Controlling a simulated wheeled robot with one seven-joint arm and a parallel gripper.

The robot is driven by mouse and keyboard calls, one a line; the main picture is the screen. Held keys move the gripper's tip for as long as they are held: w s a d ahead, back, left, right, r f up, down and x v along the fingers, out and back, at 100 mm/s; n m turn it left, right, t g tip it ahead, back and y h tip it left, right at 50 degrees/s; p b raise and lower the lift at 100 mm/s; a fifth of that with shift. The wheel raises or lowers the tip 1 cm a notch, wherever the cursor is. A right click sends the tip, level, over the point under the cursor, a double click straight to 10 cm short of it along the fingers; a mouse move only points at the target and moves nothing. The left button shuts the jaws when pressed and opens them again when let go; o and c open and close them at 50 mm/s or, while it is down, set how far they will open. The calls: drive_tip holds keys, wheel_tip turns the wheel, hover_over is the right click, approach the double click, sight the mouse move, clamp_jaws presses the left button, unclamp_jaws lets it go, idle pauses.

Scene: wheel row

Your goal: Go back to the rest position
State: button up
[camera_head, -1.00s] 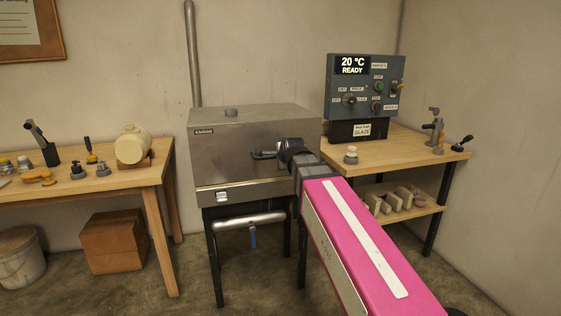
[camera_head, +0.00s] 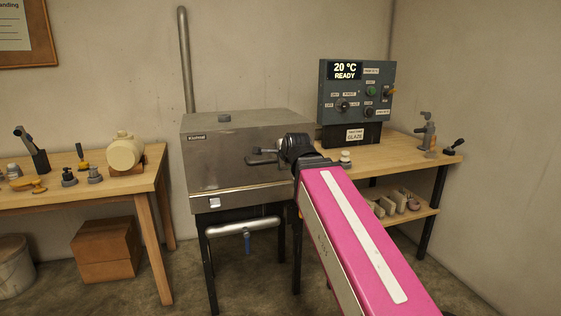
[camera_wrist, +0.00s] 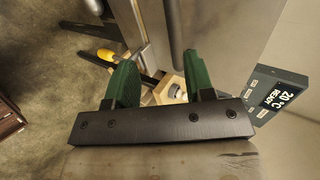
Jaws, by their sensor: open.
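My gripper (camera_wrist: 160,78) shows in the wrist view as two green fingers on a black bar. The fingers stand apart with nothing held between them. In the head view my pink arm reaches forward to the right front of a metal kiln (camera_head: 235,170); the fingers cannot be made out clearly there. A handle-like grey piece shows beside my dark wrist joint at the kiln front; I cannot tell whether they touch. The kiln looks closed.
A control panel (camera_head: 327,95) reading 20 °C READY stands on the right bench (camera_head: 395,152). The left bench (camera_head: 120,185) holds a cream barrel (camera_head: 124,151) and several small tools. A cardboard-brown box (camera_head: 105,250) and a bucket (camera_head: 14,267) stand on the floor.

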drive_tip(key=s+d+f+n+g+h, duration=0.1)
drive_tip(key=s+d+f+n+g, duration=0.2)
drive_tip(key=f, duration=1)
drive_tip(key=s+d+f+n+g+h, duration=0.1)
drive_tip(key=s+d+f+n+g, duration=0.3)
drive_tip(key=f, duration=0.9)
drive_tip(key=s+d+f+n+g+h, duration=0.1)
drive_tip(key=s+d+f+n+g, duration=0.3)
drive_tip(key=f, duration=0.9)
drive_tip(key=s+d+n, duration=0.1)
drive_tip(key=d+n, duration=0.2)
drive_tip(key=d, duration=0.1)
drive_tip(key=shift+s+d+f+n, duration=0.35)
drive_tip(key=shift+n, duration=0.05)
